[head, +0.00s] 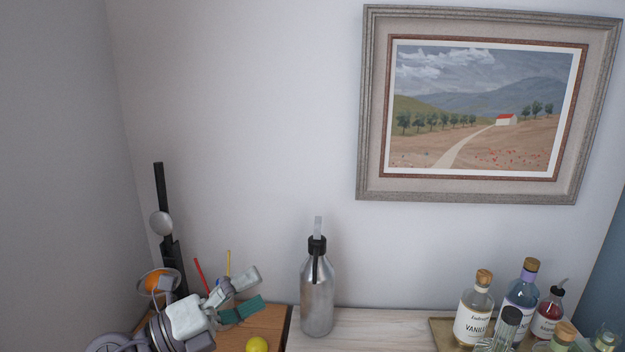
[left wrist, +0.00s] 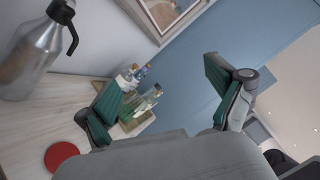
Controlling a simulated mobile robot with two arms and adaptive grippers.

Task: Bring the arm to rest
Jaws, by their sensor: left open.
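My left gripper (head: 250,295) is at the lower left of the head view, above the wooden surface. Its two fingers with green pads are spread with nothing between them. In the left wrist view the open fingers (left wrist: 165,85) frame the far bottles and a blue wall. The arm leans in from the lower left, left of a steel bottle (head: 318,295) with a black cap and spout, and apart from it. My right gripper is in neither view.
A tray (head: 440,335) with several bottles stands at the right. A yellow ball-shaped thing (head: 257,345) lies below the gripper. A red disc (left wrist: 62,158) lies on the pale wood. A black stand (head: 160,190) rises at the left. A framed painting (head: 487,105) hangs above.

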